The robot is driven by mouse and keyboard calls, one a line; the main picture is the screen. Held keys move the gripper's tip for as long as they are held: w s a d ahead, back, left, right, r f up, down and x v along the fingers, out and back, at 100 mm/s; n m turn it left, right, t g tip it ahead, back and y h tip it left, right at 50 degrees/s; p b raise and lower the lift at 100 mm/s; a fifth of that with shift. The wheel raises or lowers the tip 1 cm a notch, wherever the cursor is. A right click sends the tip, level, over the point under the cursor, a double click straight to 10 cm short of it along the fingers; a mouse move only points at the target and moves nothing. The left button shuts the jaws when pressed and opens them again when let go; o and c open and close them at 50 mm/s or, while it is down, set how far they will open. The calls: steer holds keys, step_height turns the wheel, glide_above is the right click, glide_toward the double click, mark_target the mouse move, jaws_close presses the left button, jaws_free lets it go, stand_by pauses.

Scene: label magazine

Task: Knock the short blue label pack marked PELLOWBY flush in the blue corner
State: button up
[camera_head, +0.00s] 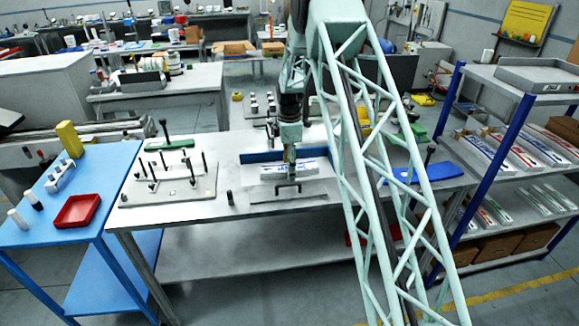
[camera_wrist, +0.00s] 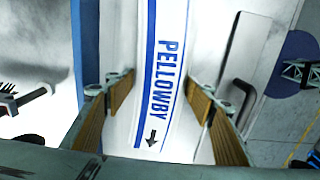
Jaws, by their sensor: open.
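The PELLOWBY label pack (camera_wrist: 172,75) is a white strip with a blue band, blue lettering and a black arrow. In the head view the pack (camera_head: 305,168) lies on the bench in front of a long blue wall (camera_head: 262,156) of the blue corner. The blue wall (camera_wrist: 88,40) runs along the pack's left side in the wrist view, with a pale gap between them. My gripper (camera_wrist: 162,92) is open, its tan-padded fingers on either side of the pack. It also shows over the pack in the head view (camera_head: 291,165). Finger contact cannot be told.
A black handle (camera_head: 288,187) stands in front of the pack. A plate with several upright pegs (camera_head: 170,187) sits left on the bench. A blue piece (camera_head: 410,175) lies to the right. A shelf rack (camera_head: 520,120) with more packs stands far right.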

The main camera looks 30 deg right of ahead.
mark_target(300, 166)
steer(key=c, duration=1.2)
steer(key=shift+d, duration=0.2)
steer(key=shift+s+d, duration=0.3)
steer(key=shift+d, duration=0.75)
steer(key=shift+s+d, duration=0.35)
steer(key=shift+d, duration=0.75)
steer(key=shift+s+d, duration=0.3)
steer(key=shift+d, duration=0.75)
steer(key=shift+a, duration=0.1)
steer(key=shift+w+a+b, duration=0.15)
steer(key=shift+w+a, duration=0.05)
steer(key=shift+a, duration=0.45)
steer(key=shift+w+a+b, duration=0.15)
steer(key=shift+w+a, duration=0.05)
steer(key=shift+a, duration=0.4)
steer(key=shift+d, duration=0.15)
